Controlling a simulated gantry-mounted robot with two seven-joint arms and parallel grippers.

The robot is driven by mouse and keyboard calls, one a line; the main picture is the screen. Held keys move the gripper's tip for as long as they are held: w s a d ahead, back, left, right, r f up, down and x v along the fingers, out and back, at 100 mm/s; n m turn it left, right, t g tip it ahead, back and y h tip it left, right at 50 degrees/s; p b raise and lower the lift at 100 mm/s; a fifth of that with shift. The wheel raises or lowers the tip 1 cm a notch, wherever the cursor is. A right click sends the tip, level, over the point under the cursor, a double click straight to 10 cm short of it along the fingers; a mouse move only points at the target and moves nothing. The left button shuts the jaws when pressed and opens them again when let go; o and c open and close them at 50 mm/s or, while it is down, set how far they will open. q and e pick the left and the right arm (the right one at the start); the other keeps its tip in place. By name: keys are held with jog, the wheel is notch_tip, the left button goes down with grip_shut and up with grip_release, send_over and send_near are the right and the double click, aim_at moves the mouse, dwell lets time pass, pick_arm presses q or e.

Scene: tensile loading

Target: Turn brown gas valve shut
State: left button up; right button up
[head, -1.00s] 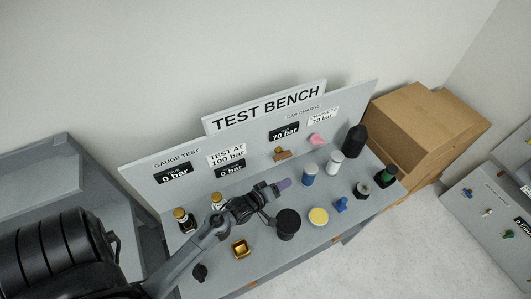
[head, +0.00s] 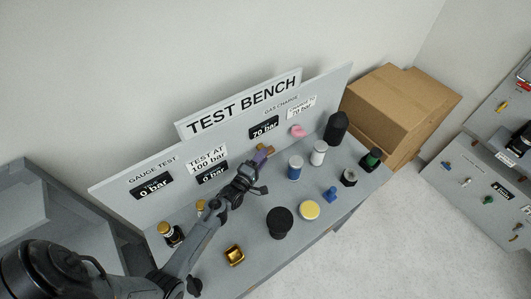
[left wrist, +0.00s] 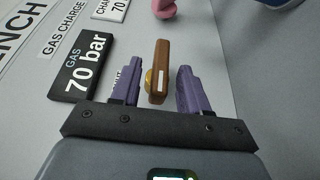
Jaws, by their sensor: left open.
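The brown gas valve handle (head: 265,147) is on the upright panel of the test bench, below the 70 bar gas display (head: 264,127). In the left wrist view the brown handle (left wrist: 160,68) stands lengthwise between my two purple fingers, with a yellow fitting beside it. My left gripper (head: 261,157) is open at the valve, and the left wrist view shows it (left wrist: 155,88) with a gap on each side of the handle. The head view partly hides the handle behind the fingers. My right gripper is in neither view.
A pink knob (head: 297,131) is right of the valve. A cardboard box (head: 400,105) is at the right.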

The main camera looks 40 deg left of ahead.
pick_arm(q)
jog(key=shift+w+a, duration=0.2)
jog(key=shift+w, duration=1.25)
jog(key=shift+c, duration=0.4)
grip_shut()
